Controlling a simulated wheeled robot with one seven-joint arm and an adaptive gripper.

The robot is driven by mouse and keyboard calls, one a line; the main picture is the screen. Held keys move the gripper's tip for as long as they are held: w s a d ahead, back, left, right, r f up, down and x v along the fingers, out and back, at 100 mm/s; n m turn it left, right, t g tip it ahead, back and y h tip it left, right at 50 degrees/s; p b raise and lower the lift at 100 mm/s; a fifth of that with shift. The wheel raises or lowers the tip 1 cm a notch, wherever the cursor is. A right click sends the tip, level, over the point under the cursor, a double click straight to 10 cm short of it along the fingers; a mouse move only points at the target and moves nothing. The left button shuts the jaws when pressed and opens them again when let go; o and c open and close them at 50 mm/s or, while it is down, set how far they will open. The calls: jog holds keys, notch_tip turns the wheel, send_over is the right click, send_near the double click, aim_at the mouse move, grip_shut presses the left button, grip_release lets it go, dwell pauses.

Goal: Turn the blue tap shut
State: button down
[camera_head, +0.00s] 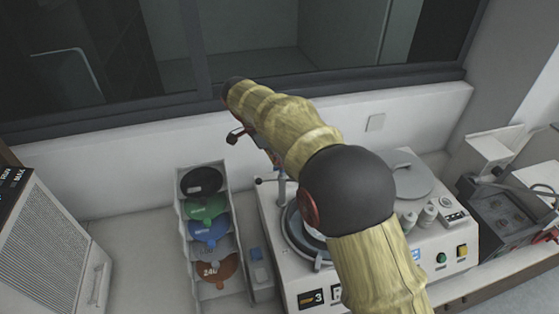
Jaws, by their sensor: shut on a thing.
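My arm reaches from the bottom right up over the grinding machine, and its wrist end is near the window sill. My gripper (272,157) points down behind the forearm, above the back left of the machine. Only a little of it shows, with dark and reddish parts. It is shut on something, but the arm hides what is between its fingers. I cannot make out a blue tap for sure. A thin grey post (282,186) stands just below the gripper, with a small black-knobbed lever (259,181) at its left. I cannot tell whether the gripper touches the post.
The machine (283,287) carries a round wheel bowl (296,240), partly behind my arm, and a grey lid (405,176). A rack (181,228) of black, green, blue, grey and brown discs stands left. A vented unit (45,245) is far left. A wall and window close off the back.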

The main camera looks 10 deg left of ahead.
jog(key=shift+f, duration=0.1)
dwell(0.3)
jog(key=c, duration=2)
grip_release()
jog(key=shift+o, duration=0.4)
jog(key=shift+a, duration=0.1)
jog(key=v, duration=1.2)
jog(key=shift+w, duration=0.1)
